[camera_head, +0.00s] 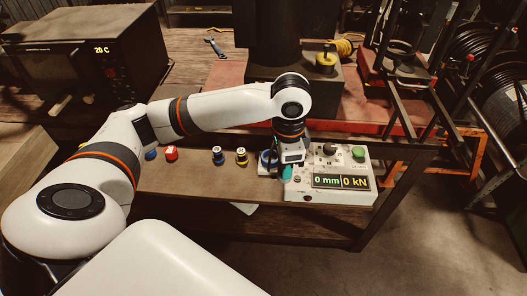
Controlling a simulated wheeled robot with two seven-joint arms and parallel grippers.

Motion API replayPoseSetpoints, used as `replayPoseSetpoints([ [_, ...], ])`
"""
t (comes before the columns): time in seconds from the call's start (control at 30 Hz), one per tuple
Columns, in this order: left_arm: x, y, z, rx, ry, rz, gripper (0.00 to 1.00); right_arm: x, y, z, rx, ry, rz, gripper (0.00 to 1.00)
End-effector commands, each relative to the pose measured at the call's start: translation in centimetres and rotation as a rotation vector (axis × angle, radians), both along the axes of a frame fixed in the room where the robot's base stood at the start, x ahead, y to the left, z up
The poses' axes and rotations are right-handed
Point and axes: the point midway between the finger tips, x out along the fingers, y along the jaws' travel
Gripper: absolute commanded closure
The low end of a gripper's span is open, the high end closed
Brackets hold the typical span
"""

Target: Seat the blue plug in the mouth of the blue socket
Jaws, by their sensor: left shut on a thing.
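My left gripper (287,168) reaches down at the left edge of the white control box. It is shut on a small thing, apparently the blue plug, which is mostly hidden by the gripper. A teal patch shows at the fingers. A dark blue round piece (266,160) sits just left of the gripper; I cannot tell whether it is the blue socket or whether it touches the held thing. On the bench to the left stand a blue-based fitting (217,157) and a yellow-based fitting (241,157). My right gripper is out of view.
The control box (330,196) has a display reading 0 mm and 0 kN, a green button (358,153) and a dark knob. A red piece (171,153) and a blue piece (151,154) lie near my arm. Bare bench (190,182) shows in front.

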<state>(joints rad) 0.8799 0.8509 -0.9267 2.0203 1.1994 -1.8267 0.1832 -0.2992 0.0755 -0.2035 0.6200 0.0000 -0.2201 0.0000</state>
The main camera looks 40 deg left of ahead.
Motion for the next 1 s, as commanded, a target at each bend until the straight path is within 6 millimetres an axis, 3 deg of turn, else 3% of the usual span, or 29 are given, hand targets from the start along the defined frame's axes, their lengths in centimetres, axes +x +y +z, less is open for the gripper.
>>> replayPoseSetpoints([
  [0.3, 4.8, 4.3, 0.7, 0.005, 0.000, -0.730, 0.93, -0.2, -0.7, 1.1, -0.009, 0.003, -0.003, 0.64],
  [0.6, 7.9, 8.4, 0.9, 0.005, 0.006, -1.363, 0.93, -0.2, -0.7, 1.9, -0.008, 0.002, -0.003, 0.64],
  [0.87, 8.9, 10.0, 0.8, 0.003, 0.008, -1.621, 0.93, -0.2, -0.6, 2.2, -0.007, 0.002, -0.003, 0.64],
  [1.0, 8.9, 10.1, -1.2, -0.002, 0.012, -1.646, 0.93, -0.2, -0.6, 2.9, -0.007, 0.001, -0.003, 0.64],
])
